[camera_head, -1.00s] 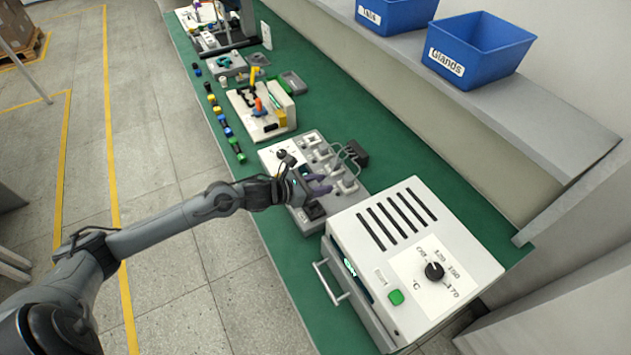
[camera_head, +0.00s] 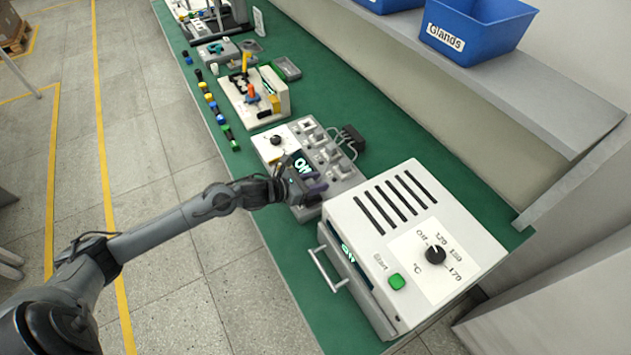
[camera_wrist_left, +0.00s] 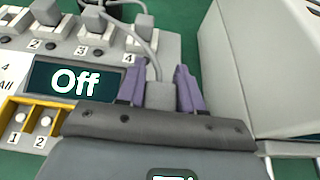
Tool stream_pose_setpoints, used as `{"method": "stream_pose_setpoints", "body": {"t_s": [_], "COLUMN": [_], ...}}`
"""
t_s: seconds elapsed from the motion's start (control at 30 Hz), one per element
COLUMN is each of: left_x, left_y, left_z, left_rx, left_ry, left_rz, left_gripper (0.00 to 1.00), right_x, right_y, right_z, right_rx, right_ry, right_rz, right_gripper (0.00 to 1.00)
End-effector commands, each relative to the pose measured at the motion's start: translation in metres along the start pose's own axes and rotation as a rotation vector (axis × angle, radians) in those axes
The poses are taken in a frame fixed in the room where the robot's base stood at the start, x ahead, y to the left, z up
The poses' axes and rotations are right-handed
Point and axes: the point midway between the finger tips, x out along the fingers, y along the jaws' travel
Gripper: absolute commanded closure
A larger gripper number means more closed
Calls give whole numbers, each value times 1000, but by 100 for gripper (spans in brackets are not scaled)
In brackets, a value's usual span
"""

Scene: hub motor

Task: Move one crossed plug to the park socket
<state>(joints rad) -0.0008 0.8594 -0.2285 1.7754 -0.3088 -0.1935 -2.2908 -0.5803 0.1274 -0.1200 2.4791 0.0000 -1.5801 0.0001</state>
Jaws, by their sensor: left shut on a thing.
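The tester box (camera_head: 290,148) has a dial, a lit display and a row of numbered sockets with grey plugs (camera_head: 318,138) and cables. In the left wrist view, its display (camera_wrist_left: 76,82) reads "Off", and plugs (camera_wrist_left: 90,22) sit at sockets including 2 and 3. My left gripper (camera_head: 312,188) is over the near end of the box. In the wrist view its purple fingers (camera_wrist_left: 160,88) are shut on a grey plug (camera_wrist_left: 160,94) with a cable rising from it. The plug's lower end and the spot beneath it are hidden by the gripper body. The park socket is not clearly visible.
A white oven-like unit (camera_head: 398,300) stands close to the right of the gripper. A black cable block (camera_head: 350,138) sits behind the tester. A fixture (camera_head: 250,105) and small coloured parts (camera_head: 220,118) lie farther along the green bench. Blue bins (camera_head: 478,35) stand on the shelf.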

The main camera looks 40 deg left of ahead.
Motion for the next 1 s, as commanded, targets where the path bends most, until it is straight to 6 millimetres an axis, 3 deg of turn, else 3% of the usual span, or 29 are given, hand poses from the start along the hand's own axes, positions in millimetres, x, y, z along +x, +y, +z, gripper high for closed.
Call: {"method": "stream_pose_setpoints", "body": {"t_s": [1.0], "left_x": [2], "left_y": [0], "left_z": [-5], "left_rx": [1], "left_ry": [-1], "left_rz": [0], "left_gripper": [94], "right_x": [8], "right_y": [-2], "right_z": [2], "right_rx": [6], "right_ry": [2], "right_rz": [-5], "right_gripper": [57]}}
